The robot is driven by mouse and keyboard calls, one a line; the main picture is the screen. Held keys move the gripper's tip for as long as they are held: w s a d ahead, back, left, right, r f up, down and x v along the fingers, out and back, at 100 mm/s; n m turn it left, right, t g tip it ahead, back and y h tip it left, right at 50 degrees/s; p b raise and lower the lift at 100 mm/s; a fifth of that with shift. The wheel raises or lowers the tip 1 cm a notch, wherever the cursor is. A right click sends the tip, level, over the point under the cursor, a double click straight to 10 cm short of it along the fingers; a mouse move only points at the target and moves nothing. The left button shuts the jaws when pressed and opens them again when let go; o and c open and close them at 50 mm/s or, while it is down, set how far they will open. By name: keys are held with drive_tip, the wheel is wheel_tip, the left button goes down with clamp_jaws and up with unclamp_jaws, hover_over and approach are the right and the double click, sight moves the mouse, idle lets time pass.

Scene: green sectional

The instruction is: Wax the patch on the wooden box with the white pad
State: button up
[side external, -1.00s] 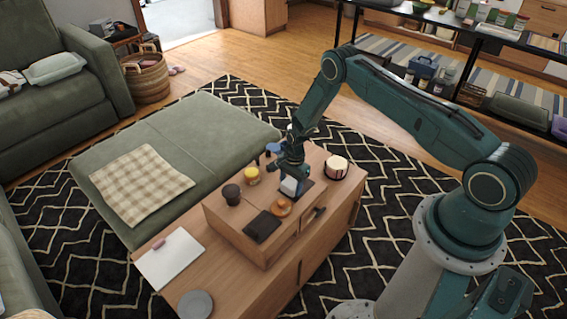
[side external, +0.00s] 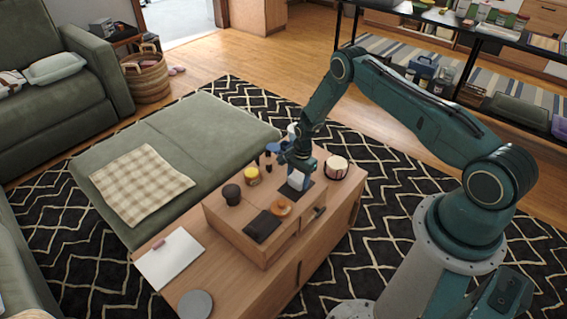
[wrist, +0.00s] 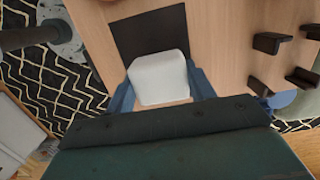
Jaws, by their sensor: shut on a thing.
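The white pad (side external: 298,180) is held between the jaws of my gripper (side external: 298,172), which points down at the far right end of the wooden box (side external: 236,226). In the wrist view the pad (wrist: 158,78) sits between the two blue fingers of my gripper (wrist: 160,92). A dark square patch (wrist: 150,32) lies on the box's light wood top, directly beyond the pad, which appears to overlap its near edge. The patch (side external: 288,190) is partly hidden by the pad in the side view. I cannot tell whether the pad touches the surface.
An orange item (side external: 281,208), a dark flat item (side external: 262,226), a dark cup (side external: 232,194) and a yellow jar (side external: 252,176) are close by on the box. A round white-topped container (side external: 337,168) stands to the right. A white board (side external: 170,260) lies at the lower left.

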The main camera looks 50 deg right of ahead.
drive_tip(key=shift+d, duration=0.5)
drive_tip(key=shift+d, duration=0.1)
drive_tip(key=shift+d+f, duration=0.2)
drive_tip(key=shift+d, duration=1.55)
drive_tip(key=shift+a+r, duration=0.1)
drive_tip(key=shift+a, duration=0.05)
drive_tip(key=shift+a, duration=1.75)
drive_tip(key=shift+a, duration=1.9)
